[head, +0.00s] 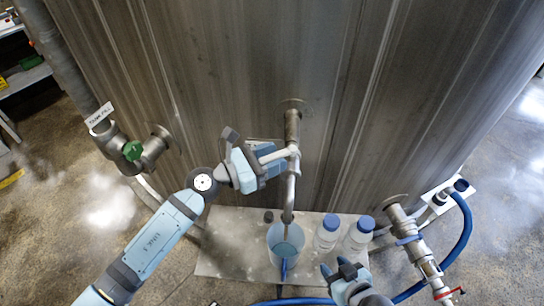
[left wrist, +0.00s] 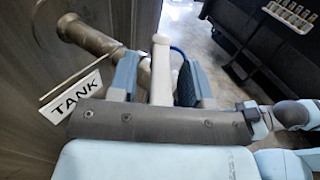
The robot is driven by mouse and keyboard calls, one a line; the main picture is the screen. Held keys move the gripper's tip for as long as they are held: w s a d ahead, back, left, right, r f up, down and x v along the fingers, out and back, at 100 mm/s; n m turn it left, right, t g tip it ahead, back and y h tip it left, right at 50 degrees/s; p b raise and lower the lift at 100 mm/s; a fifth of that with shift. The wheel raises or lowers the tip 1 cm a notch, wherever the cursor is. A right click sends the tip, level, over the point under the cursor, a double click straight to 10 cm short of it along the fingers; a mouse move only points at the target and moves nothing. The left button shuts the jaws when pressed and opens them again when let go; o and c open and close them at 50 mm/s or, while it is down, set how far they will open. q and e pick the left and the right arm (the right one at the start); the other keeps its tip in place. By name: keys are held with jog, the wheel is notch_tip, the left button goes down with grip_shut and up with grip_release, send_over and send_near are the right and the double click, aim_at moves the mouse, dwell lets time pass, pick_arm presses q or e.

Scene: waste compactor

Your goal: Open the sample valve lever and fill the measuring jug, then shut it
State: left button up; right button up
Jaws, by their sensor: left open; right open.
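The sample valve (head: 293,152) is on a pipe from the tank wall, with a spout (head: 290,190) pointing down. Its pale lever (head: 272,156) sticks out to the left. My left gripper (head: 262,162) is open, with its fingers on either side of the lever. In the left wrist view the lever (left wrist: 161,70) stands between the two blue fingers of the gripper (left wrist: 157,82), with a gap beside it. The clear measuring jug (head: 272,242) with a blue handle stands under the spout. A thin brownish streak shows below the spout; I cannot tell the level. My right gripper (head: 342,268) is open and empty, right of the jug.
Two blue-capped bottles (head: 327,233) (head: 358,238) stand right of the jug on a metal shelf (head: 230,243). A green-handled valve (head: 133,150) is at the left. A red-and-silver valve pipe (head: 428,262) and blue hose (head: 465,228) are at the right. A tank sign (left wrist: 75,96) hangs nearby.

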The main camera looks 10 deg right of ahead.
pick_arm(q)
jog(key=b+v, duration=0.3)
jog(key=v, duration=1.1)
jog(key=shift+b, duration=0.4)
